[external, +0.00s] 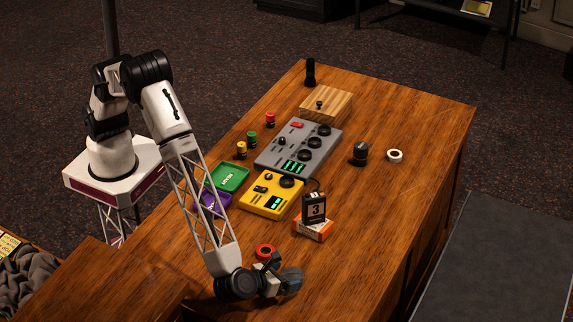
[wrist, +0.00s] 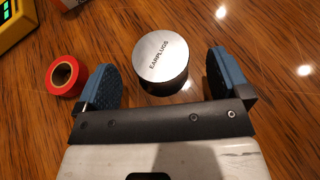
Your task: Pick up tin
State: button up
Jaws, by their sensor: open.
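The tin is round with a silver lid marked EARPLUGS and a dark side. It stands upright on the wooden desk in the wrist view (wrist: 162,58). My gripper (wrist: 160,78) is open, its two blue pads on either side of the tin with visible gaps. The tin lies at or just beyond the fingertips; I cannot tell how far. In the external view my gripper (external: 280,271) is low over the near end of the desk. I cannot clearly separate the tin from the fingers there.
A red tape roll (wrist: 65,76) lies just left of the left finger, also in the external view (external: 265,252). An orange-white box (external: 313,228) with a black number block (external: 314,206) and a yellow device (external: 271,194) stand farther back. The desk right of the gripper is clear.

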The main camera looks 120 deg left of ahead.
aim_at(289, 274)
jog(key=shift+x, duration=1.35)
jog(key=c, duration=1)
jog(key=shift+r, duration=0.15)
jog(key=shift+r, duration=0.55)
jog(key=shift+s+a+r, duration=0.1)
jog(key=shift+s+r, duration=0.1)
jog(key=shift+r, duration=0.35)
jog(key=shift+s+r, duration=0.2)
jog(key=shift+r, duration=0.35)
jog(key=s+a, duration=0.1)
jog(key=s, duration=0.3)
jog(key=s+a+r, duration=0.1)
jog(key=s+a, duration=0.1)
jog(key=s, duration=0.3)
jog(key=s+a, duration=0.2)
jog(key=s, duration=0.3)
jog(key=shift+s+r, duration=0.2)
